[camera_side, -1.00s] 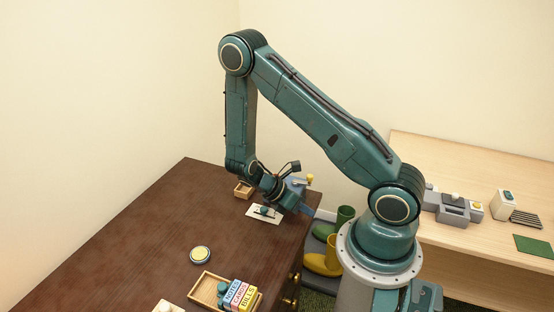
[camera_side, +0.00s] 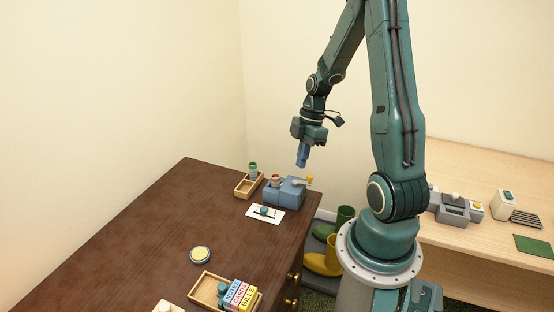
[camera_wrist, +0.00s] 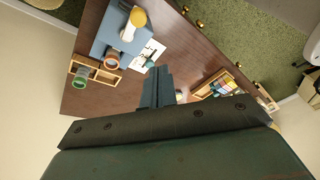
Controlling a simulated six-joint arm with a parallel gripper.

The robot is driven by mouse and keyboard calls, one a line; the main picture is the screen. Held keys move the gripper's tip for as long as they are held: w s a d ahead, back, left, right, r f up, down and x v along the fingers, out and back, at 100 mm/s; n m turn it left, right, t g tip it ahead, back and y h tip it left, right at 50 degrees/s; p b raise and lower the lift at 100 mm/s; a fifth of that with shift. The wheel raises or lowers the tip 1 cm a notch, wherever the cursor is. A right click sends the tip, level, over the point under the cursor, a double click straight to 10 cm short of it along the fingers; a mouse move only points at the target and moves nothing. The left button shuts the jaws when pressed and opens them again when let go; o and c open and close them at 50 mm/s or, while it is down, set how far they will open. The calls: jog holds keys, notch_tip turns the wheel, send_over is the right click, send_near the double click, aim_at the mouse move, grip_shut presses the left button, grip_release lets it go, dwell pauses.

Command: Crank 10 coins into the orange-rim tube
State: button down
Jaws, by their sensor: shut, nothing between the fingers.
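A blue crank box (camera_side: 287,191) stands near the far right corner of the dark desk, with a yellow crank knob (camera_side: 310,178) on its right. The orange-rim tube (camera_side: 275,181) stands upright against the box's left side; it also shows in the wrist view (camera_wrist: 110,61). A green-rim tube (camera_side: 252,170) stands in a small wooden tray (camera_side: 241,192). My gripper (camera_side: 302,164) is shut and empty, pointing down in the air above the box. Its closed fingers also show in the wrist view (camera_wrist: 155,70). I cannot see any coins in the tubes.
A white card (camera_side: 275,218) with a small teal piece lies in front of the box. A round yellow-topped disc (camera_side: 200,254) and a wooden tray (camera_side: 203,291) with labelled blocks (camera_side: 238,295) are nearer. Boots (camera_side: 325,262) stand beside the desk. The desk's left half is clear.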

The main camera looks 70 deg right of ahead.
jog(key=r, duration=0.1)
jog(key=d+r+t, duration=0.1)
jog(key=r, duration=0.1)
jog(key=shift+s+d, duration=0.15)
jog(key=shift+d, duration=0.05)
jog(key=shift+f, duration=0.2)
jog(key=x, duration=0.9)
jog(key=shift+w+a+f, duration=0.15)
jog(key=shift+w+f, duration=0.1)
jog(key=shift+f, duration=0.05)
jog(key=shift+s+d, duration=0.65)
jog(key=shift+d, duration=0.15)
jog(key=shift+s+d, duration=0.6)
jog(key=shift+d, duration=0.2)
